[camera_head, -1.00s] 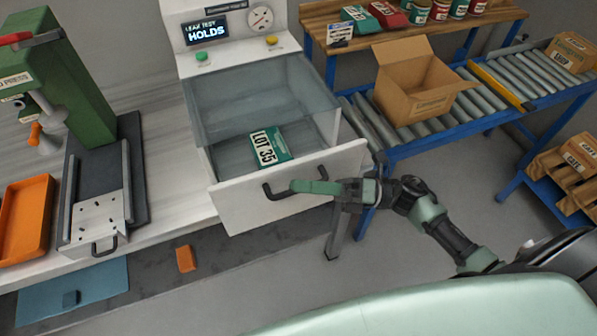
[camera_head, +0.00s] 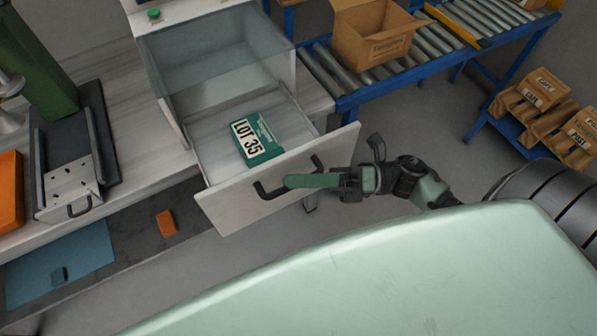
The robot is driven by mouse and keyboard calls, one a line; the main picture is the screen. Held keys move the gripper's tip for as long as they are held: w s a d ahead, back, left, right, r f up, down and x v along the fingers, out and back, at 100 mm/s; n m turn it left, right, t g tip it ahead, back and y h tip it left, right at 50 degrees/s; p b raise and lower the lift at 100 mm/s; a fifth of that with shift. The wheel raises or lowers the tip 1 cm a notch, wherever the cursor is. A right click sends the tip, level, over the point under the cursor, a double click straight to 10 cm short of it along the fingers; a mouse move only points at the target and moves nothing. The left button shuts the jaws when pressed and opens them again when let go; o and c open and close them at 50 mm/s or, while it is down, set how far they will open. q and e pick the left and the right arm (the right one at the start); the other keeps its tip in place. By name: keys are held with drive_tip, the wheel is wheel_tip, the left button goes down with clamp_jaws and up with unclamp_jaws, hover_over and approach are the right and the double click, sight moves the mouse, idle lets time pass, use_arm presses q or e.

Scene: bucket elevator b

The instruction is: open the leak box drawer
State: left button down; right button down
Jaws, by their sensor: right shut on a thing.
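The leak box drawer (camera_head: 240,201) is pulled out from under the clear-walled leak box (camera_head: 222,65). A green and white pack marked LOT 35 (camera_head: 257,139) lies inside the drawer. The drawer's dark handle (camera_head: 268,192) is on its white front. My right gripper (camera_head: 300,181) is at the handle, shut on it, with its green finger along the front. The fingers partly hide the handle. My left gripper is not in view.
An open cardboard box (camera_head: 370,42) stands on the roller conveyor behind. At the left are a green press (camera_head: 40,55) and an orange tray (camera_head: 10,190). Grey floor lies between.

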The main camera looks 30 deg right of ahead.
drive_tip(key=c, duration=1.7)
unclamp_jaws()
drive_tip(key=b+v, duration=0.3)
drive_tip(key=v, duration=0.4)
drive_tip(key=shift+s+d+f, duration=0.1)
drive_tip(key=shift+d, duration=0.3)
